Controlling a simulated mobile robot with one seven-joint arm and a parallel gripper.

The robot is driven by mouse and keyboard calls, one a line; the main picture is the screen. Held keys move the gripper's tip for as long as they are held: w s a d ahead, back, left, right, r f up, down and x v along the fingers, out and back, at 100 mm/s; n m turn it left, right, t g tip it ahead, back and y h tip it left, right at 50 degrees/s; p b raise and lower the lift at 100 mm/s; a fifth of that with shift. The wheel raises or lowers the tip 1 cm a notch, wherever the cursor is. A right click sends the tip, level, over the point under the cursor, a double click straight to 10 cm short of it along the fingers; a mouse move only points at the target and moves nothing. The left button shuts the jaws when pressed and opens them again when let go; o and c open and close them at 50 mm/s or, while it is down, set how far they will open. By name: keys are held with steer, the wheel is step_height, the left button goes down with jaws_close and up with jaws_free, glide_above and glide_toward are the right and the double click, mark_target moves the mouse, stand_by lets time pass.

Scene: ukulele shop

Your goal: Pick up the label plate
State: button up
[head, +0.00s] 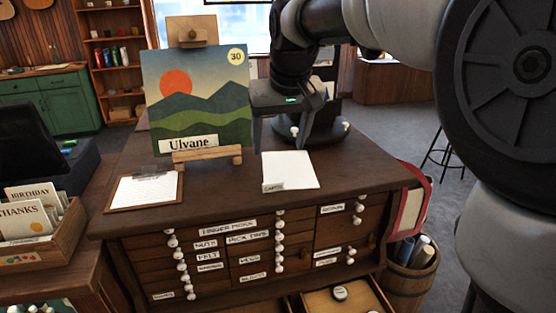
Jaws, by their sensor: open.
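A small pale label plate (273,187) with dark lettering, too small to read surely, is at the front left corner of a white sheet (291,168). Both are on top of the dark wooden drawer cabinet (225,196). My gripper (305,138) is above and behind the sheet, apart from the plate. It is open, with nothing seen between its fingers; part of it is turned away from view.
A picture marked "Ulvane" (195,95) stands on a small easel (206,154) left of my gripper. A clipboard (146,189) lies at the cabinet's left. Drawers (348,299) stand open below. A barrel (407,275) is at the right.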

mark_target(273, 183)
steer(key=b+x, duration=0.1)
steer(key=x, duration=1.5)
steer(key=shift+f, duration=0.1)
steer(key=shift+c, duration=0.4)
steer(key=c, duration=1.1)
